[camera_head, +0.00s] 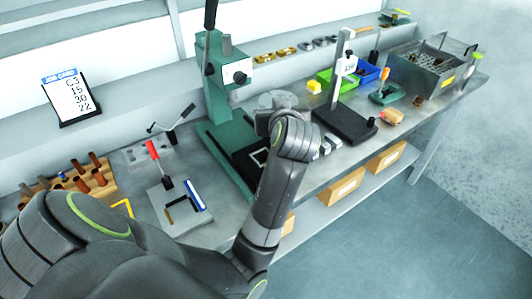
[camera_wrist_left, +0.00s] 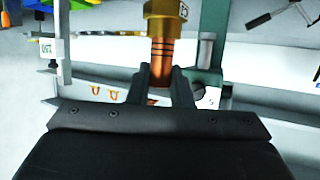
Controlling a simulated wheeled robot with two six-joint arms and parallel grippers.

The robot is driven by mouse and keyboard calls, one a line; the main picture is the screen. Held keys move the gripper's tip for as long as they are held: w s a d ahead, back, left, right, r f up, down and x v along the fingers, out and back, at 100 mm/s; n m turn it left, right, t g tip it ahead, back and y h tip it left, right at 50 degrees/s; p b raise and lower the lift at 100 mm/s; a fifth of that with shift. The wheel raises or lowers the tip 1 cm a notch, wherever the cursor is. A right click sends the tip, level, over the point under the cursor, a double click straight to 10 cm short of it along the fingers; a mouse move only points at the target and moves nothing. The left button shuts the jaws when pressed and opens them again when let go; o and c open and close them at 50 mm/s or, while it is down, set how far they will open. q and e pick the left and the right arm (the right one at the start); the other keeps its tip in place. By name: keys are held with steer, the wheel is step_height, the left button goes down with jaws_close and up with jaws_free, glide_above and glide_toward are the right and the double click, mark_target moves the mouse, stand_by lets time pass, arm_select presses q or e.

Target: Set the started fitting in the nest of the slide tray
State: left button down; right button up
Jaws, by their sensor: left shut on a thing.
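The started fitting (camera_wrist_left: 163,40), a copper tube with a brass hex collar and dark rings, is in my left gripper (camera_wrist_left: 163,76). The fingers are shut on the copper tube, and the collar is at the top of the left wrist view. In the head view my left arm reaches to the green press, and its wrist hides the fingers and the fitting. A dark plate with a white outline, which looks like the slide tray (camera_head: 241,160), lies on the press base, partly covered by my wrist. I cannot make out its nest. My right gripper does not show.
The green press (camera_head: 216,105) stands close to my left wrist.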

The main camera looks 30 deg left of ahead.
arm_select(q)
steer(key=a+f+n+g, duration=0.1)
steer(key=f, duration=0.2)
steer(key=a+f+n+y+p, duration=0.1)
steer(key=f, duration=0.2)
steer(key=a+f+g+y+p, duration=0.1)
steer(key=f, duration=0.2)
steer(key=shift+s+f+n+g, duration=0.3)
steer(key=shift+s+n, duration=0.05)
steer(key=shift+n, duration=0.05)
steer(key=c, duration=1.3)
jaws_free()
steer(key=shift+f, duration=0.1)
steer(key=shift+d, duration=0.1)
